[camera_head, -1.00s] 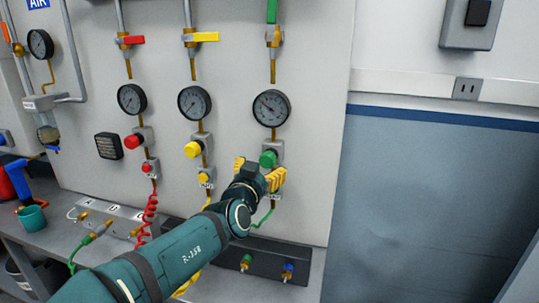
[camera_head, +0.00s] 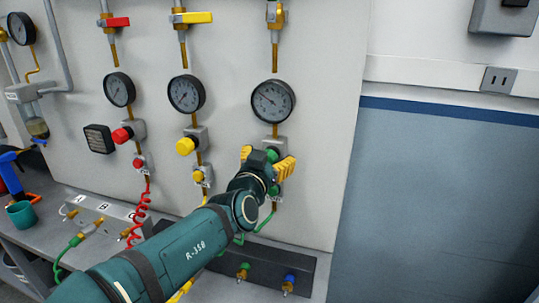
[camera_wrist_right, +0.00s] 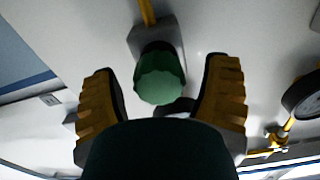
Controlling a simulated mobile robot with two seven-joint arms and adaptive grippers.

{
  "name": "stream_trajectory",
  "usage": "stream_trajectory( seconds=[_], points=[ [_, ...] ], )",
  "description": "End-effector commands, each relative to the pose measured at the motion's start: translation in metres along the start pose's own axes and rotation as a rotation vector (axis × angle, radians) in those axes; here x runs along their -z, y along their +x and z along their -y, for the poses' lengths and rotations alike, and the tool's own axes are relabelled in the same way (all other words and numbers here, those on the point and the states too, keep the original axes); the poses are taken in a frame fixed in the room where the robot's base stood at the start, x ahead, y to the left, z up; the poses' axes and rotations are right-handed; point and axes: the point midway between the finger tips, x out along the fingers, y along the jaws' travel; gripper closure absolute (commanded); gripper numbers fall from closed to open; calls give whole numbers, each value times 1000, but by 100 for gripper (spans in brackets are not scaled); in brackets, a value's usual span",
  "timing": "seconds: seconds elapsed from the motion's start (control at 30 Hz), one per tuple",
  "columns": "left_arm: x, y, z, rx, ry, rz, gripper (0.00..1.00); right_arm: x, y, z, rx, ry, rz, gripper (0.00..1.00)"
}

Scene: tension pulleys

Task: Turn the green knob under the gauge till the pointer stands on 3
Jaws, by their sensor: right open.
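The gauge (camera_head: 273,101) on the right pipe of the panel has a dark rim and a pale face. Its pointer seems to lean to the upper left, but its numbers are too small to read. The green knob (camera_head: 272,154) is below it, partly hidden by my right gripper (camera_head: 266,162). In the right wrist view the ribbed green knob (camera_wrist_right: 161,76) shows between the two yellow fingers of my right gripper (camera_wrist_right: 160,68), with a gap on each side. The gripper is open and holds nothing. My left gripper is not in view.
A smaller green button (camera_head: 274,190) is just under the gripper. The yellow knob (camera_head: 186,146) and red knob (camera_head: 122,135) sit to the left under their own gauges. A dark block (camera_head: 262,268) with green and blue fittings lies below. Right of the panel is blue wall.

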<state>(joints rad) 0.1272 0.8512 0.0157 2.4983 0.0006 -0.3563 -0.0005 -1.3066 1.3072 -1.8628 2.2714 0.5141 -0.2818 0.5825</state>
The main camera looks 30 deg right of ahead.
Motion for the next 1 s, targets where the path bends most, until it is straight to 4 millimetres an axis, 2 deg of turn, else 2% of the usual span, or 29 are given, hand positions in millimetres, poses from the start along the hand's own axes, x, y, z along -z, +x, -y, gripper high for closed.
stream_trajectory(
  seconds=[0.33,0.37,0.4,0.53,0.57,0.83,1.0],
  points=[
    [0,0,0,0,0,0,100,0,-1,0,0,0,0,24],
    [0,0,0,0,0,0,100,0,-1,0,0,0,0,31],
    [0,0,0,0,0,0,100,0,-1,0,0,0,0,45],
    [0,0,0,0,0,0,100,0,0,0,0,0,0,90],
    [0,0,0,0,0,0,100,0,0,0,0,0,0,92],
    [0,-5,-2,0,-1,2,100,2,0,0,-1,-32,-1,93],
    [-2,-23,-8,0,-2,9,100,4,0,1,-2,-195,0,93]
  ],
)
